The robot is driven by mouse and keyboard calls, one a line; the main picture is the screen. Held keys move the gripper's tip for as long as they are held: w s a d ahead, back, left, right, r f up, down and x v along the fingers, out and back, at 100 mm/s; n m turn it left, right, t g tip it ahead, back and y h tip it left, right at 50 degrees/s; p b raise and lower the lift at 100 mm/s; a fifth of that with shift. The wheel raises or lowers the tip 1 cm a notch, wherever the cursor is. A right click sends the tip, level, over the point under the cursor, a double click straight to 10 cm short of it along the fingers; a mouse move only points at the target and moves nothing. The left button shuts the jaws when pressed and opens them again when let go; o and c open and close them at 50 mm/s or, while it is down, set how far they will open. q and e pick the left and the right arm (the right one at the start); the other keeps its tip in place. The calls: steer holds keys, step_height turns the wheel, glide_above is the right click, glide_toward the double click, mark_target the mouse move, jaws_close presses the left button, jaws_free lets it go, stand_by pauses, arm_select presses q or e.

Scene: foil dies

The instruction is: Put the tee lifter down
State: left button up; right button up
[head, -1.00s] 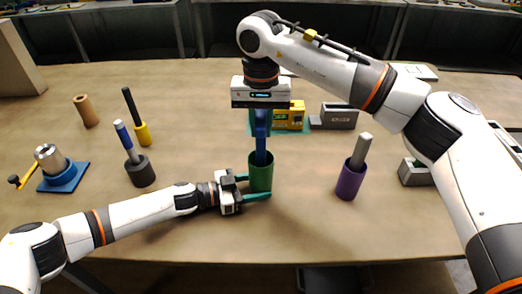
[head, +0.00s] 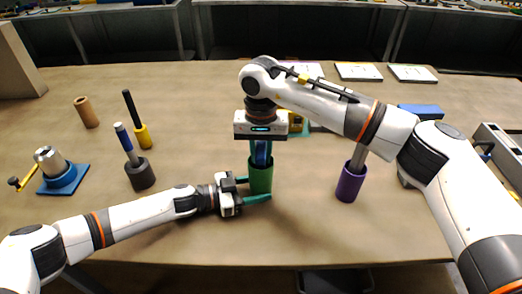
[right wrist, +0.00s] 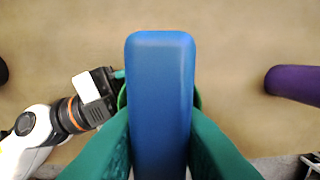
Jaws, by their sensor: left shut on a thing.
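The tee lifter shows as a blue handle (head: 262,152) in the head view, its lower end inside a green cup (head: 262,180). The blue handle (right wrist: 161,95) fills the middle of the right wrist view. My right gripper (head: 262,150) is above the cup, shut on the handle with its green fingers on both sides. My left gripper (head: 251,189) comes in from the left and is shut on the green cup, which stands upright on the table. The lifter's lower part is hidden in the cup.
A purple cup (head: 350,184) with a grey-handled tool stands to the right. To the left are a dark cup (head: 141,175) with a blue-handled tool, a yellow-and-black tool (head: 143,136), a brown cylinder (head: 87,113) and a blue-based fixture (head: 64,180). The front table middle is clear.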

steer(key=shift+o, duration=0.4)
steer(key=shift+r, duration=0.1)
step_height(320, 180, up, 12)
stand_by(0.3)
arm_select(q)
steer(key=o, duration=0.9)
steer(key=shift+c, duration=0.2)
steer(key=shift+a, duration=0.15)
